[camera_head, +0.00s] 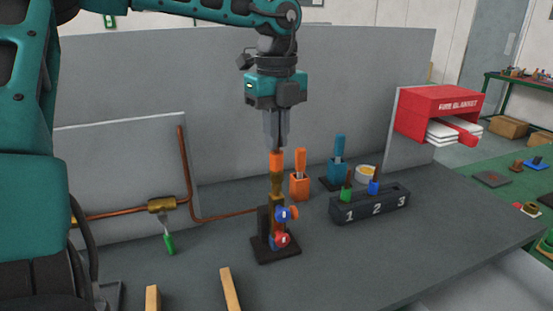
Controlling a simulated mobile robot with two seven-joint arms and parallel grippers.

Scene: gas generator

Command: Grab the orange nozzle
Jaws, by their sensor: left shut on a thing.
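The orange nozzle (276,161) stands upright on top of a brass torch-like fitting (277,190) on a black base plate (276,253). The fitting has a blue knob (283,214) and a red knob (281,240). My left gripper (277,145) points straight down from above, in line with the nozzle. Its fingers are shut on the nozzle's upper end, which they hide. The lower part of the nozzle shows below the fingertips and appears to meet the fitting. My right gripper is not in view.
Behind are an orange holder (299,188) with an orange-handled tool, and a blue holder (335,174). Copper pipe (187,170) runs left. The right tabletop is clear.

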